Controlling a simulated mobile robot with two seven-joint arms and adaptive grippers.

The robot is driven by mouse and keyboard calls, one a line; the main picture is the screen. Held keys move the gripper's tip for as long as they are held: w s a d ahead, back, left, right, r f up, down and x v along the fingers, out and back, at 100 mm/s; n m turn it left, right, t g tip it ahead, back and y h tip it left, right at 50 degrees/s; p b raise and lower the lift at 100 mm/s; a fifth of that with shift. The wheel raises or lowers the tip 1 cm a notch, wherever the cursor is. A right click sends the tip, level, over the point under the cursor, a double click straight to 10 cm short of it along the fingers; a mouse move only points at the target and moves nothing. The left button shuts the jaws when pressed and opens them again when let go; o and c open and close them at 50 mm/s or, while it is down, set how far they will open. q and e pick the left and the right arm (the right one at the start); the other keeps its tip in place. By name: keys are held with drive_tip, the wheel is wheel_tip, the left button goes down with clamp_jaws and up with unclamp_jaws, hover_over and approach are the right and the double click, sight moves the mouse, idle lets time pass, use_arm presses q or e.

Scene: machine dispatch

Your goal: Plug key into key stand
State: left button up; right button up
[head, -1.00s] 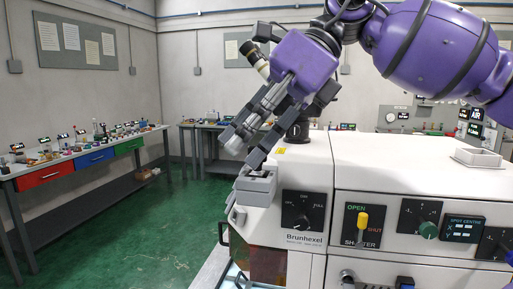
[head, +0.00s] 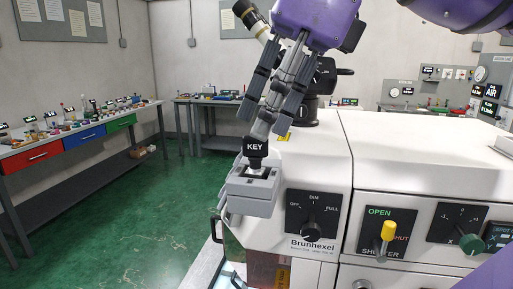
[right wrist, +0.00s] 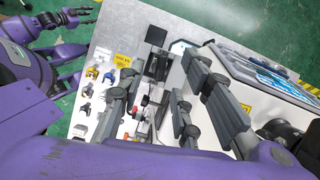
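The black key (head: 257,147), marked KEY, stands upright at the grey key stand (head: 250,198) on the machine's front left corner. Its lower end meets the socket, but I cannot tell how deep it sits. My right gripper (head: 262,115) is just above the key, pointing down, its fingers spread. In the right wrist view its fingers (right wrist: 158,95) also stand apart with a gap between them. I see no grip on the key. My left gripper (right wrist: 78,17) shows small at the top left of the right wrist view, its fingers apart and empty.
The white machine (head: 420,150) carries a black dial (head: 312,215) and a yellow shutter lever (head: 387,232) right of the stand. A microscope-like eyepiece (head: 252,18) rises behind my right gripper. A bench with drawers (head: 85,137) stands at left. Green floor (head: 180,210) is clear.

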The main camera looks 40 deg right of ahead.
sight(255, 158)
drive_tip(key=x, duration=0.2)
drive_tip(key=shift+d+f, duration=0.1)
drive_tip(key=shift+f, duration=0.2)
drive_tip(key=shift+w+f, duration=0.1)
drive_tip(key=shift+f, duration=0.3)
use_arm(q)
drive_tip(key=shift+w+d+r, duration=0.15)
drive_tip(key=shift+d+r, duration=0.05)
drive_tip(key=shift+d, duration=0.25)
use_arm(e)
drive_tip(key=shift+a, duration=0.2)
clamp_jaws()
use_arm(q)
drive_tip(key=shift+a, duration=0.1)
use_arm(e)
drive_tip(key=shift+r, duration=0.1)
